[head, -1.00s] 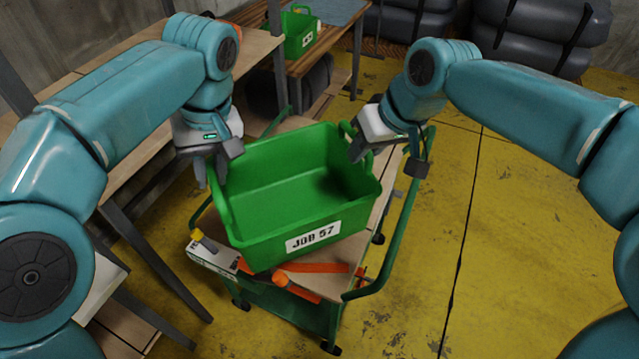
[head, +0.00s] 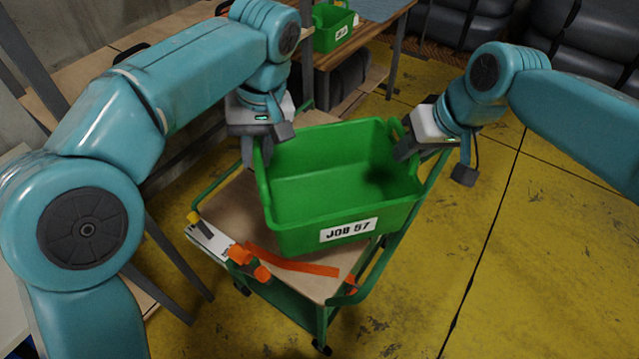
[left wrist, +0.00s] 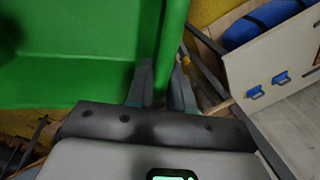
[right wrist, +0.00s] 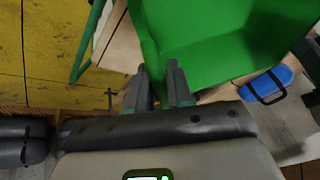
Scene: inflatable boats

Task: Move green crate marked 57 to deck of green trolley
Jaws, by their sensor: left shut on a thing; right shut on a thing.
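The green crate (head: 340,190), marked JOB 57, is empty and held upright over the deck (head: 225,215) of the green trolley. I cannot tell whether its base touches the deck. My left gripper (head: 262,152) is shut on the crate's left rim; that rim also shows between its fingers in the left wrist view (left wrist: 168,50). My right gripper (head: 405,148) is shut on the crate's right side, and the crate shows beyond its fingers in the right wrist view (right wrist: 215,45). The trolley's green frame (head: 300,310) shows below and beside the crate.
An orange strap (head: 290,265) and a white clipboard-like item (head: 210,240) lie along the deck's front left. Another green crate (head: 332,28) stands on a bench behind. Yellow floor (head: 540,260) is open at right. Grey bundles (head: 580,40) lie at the back.

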